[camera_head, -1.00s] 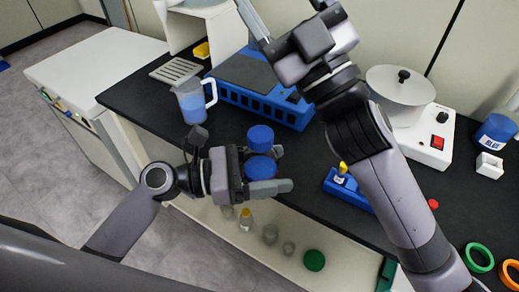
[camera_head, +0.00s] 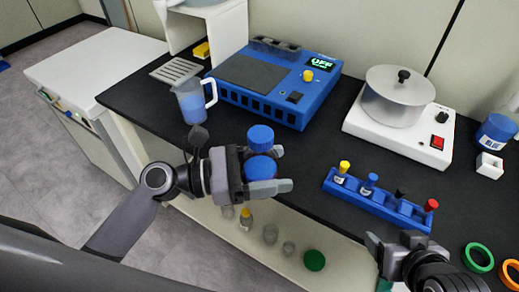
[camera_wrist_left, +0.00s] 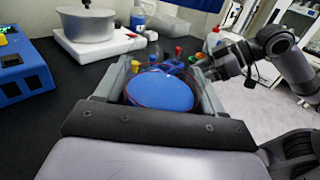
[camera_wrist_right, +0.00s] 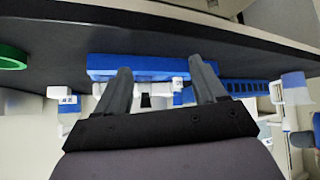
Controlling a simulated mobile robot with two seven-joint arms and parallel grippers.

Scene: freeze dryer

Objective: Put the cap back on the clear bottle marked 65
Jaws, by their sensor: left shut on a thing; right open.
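My left gripper (camera_head: 281,169) is shut on a round blue-topped thing (camera_head: 260,168) in front of the bench edge. In the left wrist view its broad blue top (camera_wrist_left: 160,90) fills the space between the fingers; its body is hidden. A second blue cap (camera_head: 260,135) with ribbed sides shows just beyond that gripper; what is below it is hidden. My right gripper (camera_head: 392,243) is open and empty near the bench's front edge, below the tube rack. I cannot read a 65 anywhere. A blue labelled bottle (camera_head: 497,131) stands at the far right.
A blue rack (camera_head: 376,204) with colour-capped tubes lies near the right gripper. Behind are a blue device (camera_head: 262,98), a jug (camera_head: 190,104) and a white hotplate with pot (camera_head: 395,133). Green (camera_head: 479,257) and orange rings lie at right. Glassware stands on the lower shelf.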

